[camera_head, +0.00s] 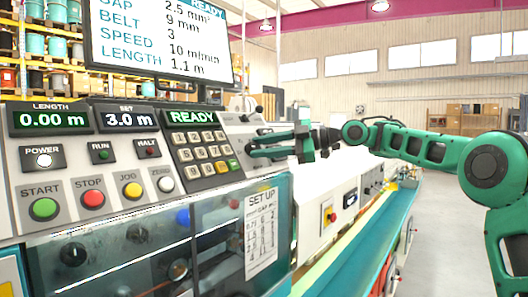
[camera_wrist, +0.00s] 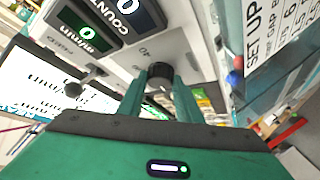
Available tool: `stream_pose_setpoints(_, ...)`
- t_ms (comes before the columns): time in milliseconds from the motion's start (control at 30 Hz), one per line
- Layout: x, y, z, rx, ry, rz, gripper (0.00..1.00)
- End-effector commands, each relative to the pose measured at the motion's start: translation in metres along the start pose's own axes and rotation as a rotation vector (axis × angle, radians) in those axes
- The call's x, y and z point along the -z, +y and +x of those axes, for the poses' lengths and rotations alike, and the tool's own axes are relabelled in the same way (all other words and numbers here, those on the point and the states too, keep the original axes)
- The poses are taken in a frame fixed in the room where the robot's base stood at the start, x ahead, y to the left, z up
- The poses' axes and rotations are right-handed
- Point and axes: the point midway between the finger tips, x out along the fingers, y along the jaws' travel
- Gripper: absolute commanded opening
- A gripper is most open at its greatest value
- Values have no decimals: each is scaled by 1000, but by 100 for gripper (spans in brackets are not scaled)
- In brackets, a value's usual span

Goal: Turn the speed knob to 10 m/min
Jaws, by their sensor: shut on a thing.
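In the wrist view the black speed knob (camera_wrist: 160,70) stands on a pale panel with a printed "40" beside it. My gripper (camera_wrist: 161,82) has its two green fingers on either side of the knob and is shut on it. The knob's pointer cannot be made out. A green-digit m/min display (camera_wrist: 84,31) above it appears to read 0. In the head view my gripper (camera_head: 251,146) reaches in from the right, its fingers at the panel just right of the keypad; the knob is largely hidden there. The overhead screen (camera_head: 160,40) lists SPEED 10 m/min.
A black ball-ended lever (camera_wrist: 74,89) stands close to the fingers. A clear guard (camera_head: 215,235) with a SET UP sheet is below. The aisle on the right is open.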

Motion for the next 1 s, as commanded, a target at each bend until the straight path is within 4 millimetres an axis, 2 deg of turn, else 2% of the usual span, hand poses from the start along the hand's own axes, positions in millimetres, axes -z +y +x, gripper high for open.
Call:
stream_pose_setpoints(167,1,0,0,-1,2,-2,9)
stream_pose_setpoints(200,1,0,0,-1,2,-2,36)
stream_pose_setpoints(267,1,0,0,-1,1,-2,50)
stream_pose_setpoints(667,0,1,-6,-2,-1,0,50)
stream_pose_setpoints(767,-1,1,-18,-3,-1,1,50)
stream_pose_setpoints(1000,-2,1,-64,-4,-2,1,50)
